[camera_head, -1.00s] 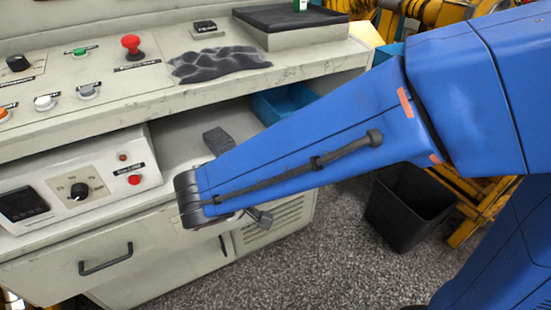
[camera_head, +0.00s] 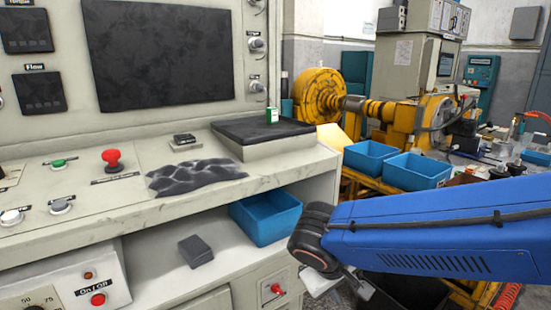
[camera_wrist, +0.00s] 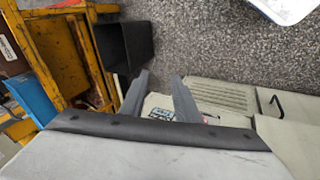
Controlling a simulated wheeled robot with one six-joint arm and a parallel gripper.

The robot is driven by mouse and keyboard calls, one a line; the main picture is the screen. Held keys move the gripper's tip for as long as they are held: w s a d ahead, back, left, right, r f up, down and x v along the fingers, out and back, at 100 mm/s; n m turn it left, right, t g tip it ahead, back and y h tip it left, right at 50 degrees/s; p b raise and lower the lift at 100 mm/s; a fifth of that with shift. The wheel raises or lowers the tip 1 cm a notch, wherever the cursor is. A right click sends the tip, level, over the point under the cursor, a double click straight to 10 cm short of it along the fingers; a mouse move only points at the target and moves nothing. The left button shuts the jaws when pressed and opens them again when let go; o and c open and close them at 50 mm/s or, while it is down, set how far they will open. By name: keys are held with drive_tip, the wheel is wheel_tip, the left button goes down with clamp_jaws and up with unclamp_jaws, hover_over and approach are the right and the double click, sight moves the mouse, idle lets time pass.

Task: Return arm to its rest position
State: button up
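My blue arm reaches in from the right edge of the head view and ends at a dark wrist joint in front of the console's lower shelf. My gripper (camera_head: 357,284) shows only in small part below that joint. In the wrist view my gripper (camera_wrist: 160,80) has its two grey fingers apart with nothing held between them. Beyond the fingers are the grey floor and the front of the light console cabinet.
The console (camera_head: 90,222) has buttons, a dark cloth (camera_head: 195,176) and a black-topped block (camera_head: 262,130). Its lower shelf holds a grey block (camera_head: 196,251) and a blue bin (camera_head: 266,217). A black bin (camera_wrist: 124,48) stands on the floor. Yellow machinery is behind.

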drive_tip(key=s+d+r+m+t+y, duration=0.1)
drive_tip(key=s+d+m+y, duration=0.3)
drive_tip(key=s+d, duration=0.5)
drive_tip(key=shift+s+d+r+m, duration=0.35)
drive_tip(key=shift+d+r, duration=0.3)
drive_tip(key=shift+d, duration=1.55)
